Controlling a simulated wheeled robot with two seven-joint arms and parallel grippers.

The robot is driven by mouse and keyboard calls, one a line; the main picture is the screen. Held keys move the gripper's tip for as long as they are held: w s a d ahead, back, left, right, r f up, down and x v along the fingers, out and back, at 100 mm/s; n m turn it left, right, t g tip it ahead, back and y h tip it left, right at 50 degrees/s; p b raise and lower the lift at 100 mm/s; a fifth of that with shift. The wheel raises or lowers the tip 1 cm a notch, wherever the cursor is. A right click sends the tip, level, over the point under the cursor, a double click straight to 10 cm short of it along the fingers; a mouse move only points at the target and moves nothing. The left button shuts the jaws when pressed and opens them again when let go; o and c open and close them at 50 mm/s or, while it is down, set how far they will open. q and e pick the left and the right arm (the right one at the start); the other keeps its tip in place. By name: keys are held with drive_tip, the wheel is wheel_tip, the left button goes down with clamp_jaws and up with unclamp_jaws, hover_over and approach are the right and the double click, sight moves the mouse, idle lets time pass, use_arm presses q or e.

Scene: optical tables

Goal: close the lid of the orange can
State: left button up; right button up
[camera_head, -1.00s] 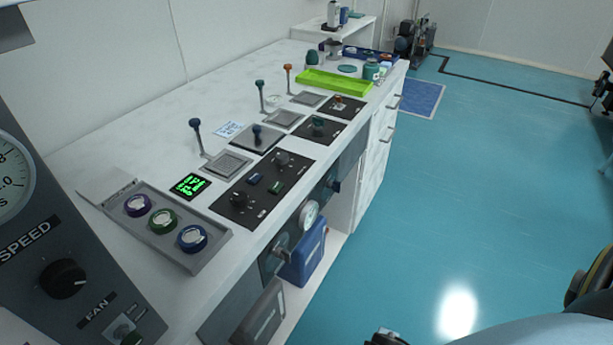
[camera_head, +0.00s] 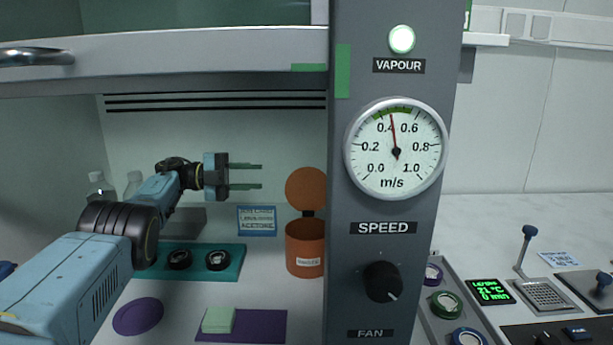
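The orange can (camera_head: 304,252) stands inside the fume hood, close to the left side of the grey control column. Its round orange lid (camera_head: 306,190) stands upright, open, above the back of the rim. The column partly hides the can's and lid's right edges. My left gripper (camera_head: 262,176) is inside the hood, to the left of the lid and slightly higher than its middle. Its two fingers point right, apart, with nothing between them. It does not appear to touch the lid. My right gripper is not in view.
The control column (camera_head: 385,245) and raised sash (camera_head: 160,60) bound the opening. A teal tray (camera_head: 200,268) with black rings, a purple disc (camera_head: 138,316), a purple mat (camera_head: 262,327) with a green block (camera_head: 218,320), and an acetone sign (camera_head: 257,221) are near. Clear bottles stand back left.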

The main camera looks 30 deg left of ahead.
sight(301, 177)
use_arm(q)
drive_tip(key=p+x, duration=0.2)
drive_tip(key=x, duration=0.8)
drive_tip(key=shift+w+d+p, duration=0.25)
drive_tip(key=shift+d+p, duration=0.05)
drive_tip(key=shift+p, duration=0.05)
drive_tip(key=shift+w+d, duration=0.4)
drive_tip(key=shift+d, duration=0.2)
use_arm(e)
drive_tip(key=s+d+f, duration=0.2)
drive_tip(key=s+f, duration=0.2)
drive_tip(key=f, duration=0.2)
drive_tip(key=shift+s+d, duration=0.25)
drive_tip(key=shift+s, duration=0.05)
use_arm(q)
drive_tip(key=shift+c, duration=0.3)
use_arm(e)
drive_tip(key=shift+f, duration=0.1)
use_arm(q)
clamp_jaws()
